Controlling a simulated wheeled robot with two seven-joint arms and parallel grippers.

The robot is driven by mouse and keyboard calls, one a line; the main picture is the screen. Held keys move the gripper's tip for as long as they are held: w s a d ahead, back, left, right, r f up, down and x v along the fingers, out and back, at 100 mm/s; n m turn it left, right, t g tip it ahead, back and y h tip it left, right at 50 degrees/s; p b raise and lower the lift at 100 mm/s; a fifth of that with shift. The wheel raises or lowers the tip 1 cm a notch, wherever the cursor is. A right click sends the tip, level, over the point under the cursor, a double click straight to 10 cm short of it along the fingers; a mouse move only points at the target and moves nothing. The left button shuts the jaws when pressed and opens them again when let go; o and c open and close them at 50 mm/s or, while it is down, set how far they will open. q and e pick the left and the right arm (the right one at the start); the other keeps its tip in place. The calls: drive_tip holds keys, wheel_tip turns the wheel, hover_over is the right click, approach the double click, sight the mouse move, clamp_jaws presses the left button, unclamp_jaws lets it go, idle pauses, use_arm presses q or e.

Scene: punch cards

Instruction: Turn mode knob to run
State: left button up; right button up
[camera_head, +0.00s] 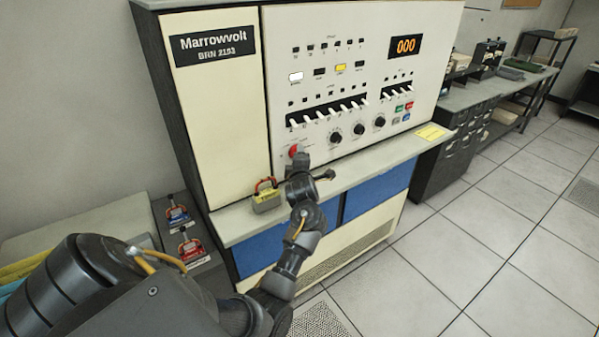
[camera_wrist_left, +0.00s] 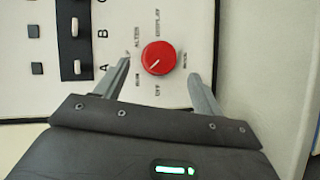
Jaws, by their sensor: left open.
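The red mode knob (camera_wrist_left: 158,58) sits on the cream panel, ringed by labels that look like RUN, ALTER, DISPLAY, OFF and one I cannot read surely. A short pale mark on its face lies toward the lower left, on the side of the RUN label (camera_wrist_left: 137,82). My left gripper (camera_wrist_left: 159,68) is open, one finger on each side of the knob with visible gaps. Whether the fingertips reach the knob's depth I cannot tell. In the head view the knob (camera_head: 293,150) shows just above my left gripper (camera_head: 297,162), partly hidden. My right gripper is out of view.
The Marrowvolt console (camera_head: 215,125) has a row of toggle switches (camera_head: 328,110), black dials (camera_head: 359,129) and a display reading 000 (camera_head: 405,45). A padlock-like object (camera_head: 266,195) stands on its ledge beside my arm. A yellow label (camera_head: 430,132) lies at the ledge's right end.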

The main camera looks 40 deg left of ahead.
use_arm(q)
drive_tip(key=b+v, duration=0.1)
drive_tip(key=v, duration=0.5)
drive_tip(key=shift+s+d, duration=0.15)
drive_tip(key=shift+d, duration=0.05)
